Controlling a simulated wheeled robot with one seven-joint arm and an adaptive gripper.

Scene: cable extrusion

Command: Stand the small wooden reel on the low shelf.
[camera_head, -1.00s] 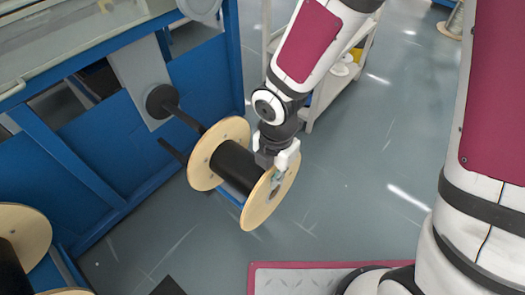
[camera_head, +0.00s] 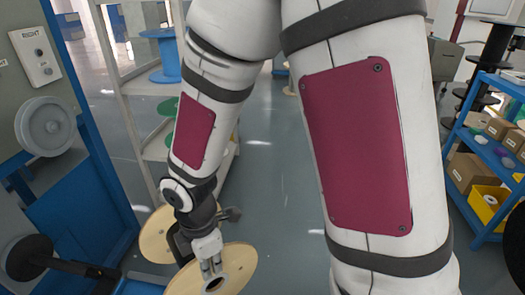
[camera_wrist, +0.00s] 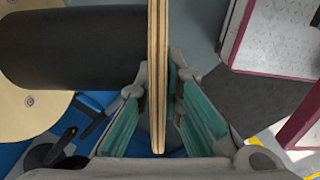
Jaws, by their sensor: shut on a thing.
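The small wooden reel (camera_head: 236,266) has two round pale wooden flanges and a black wound core. My gripper (camera_head: 212,268) is shut on the rim of its near flange in the head view, low in the picture. In the wrist view the flange edge (camera_wrist: 158,60) stands between the two green-padded fingers of my gripper (camera_wrist: 160,105). The black core (camera_wrist: 75,45) runs left to the other flange. My arm and gripper hide much of the core in the head view. A pale shelf unit (camera_head: 115,62) stands behind, with a low board (camera_head: 158,150) partly hidden by my arm.
A blue machine frame (camera_head: 75,205) with a black spindle (camera_head: 30,255) stands close at left. A blue reel (camera_head: 168,62) and green reels sit on the pale unit. A blue shelf (camera_head: 490,150) with boxes is at right. Grey floor (camera_head: 275,165) is open between.

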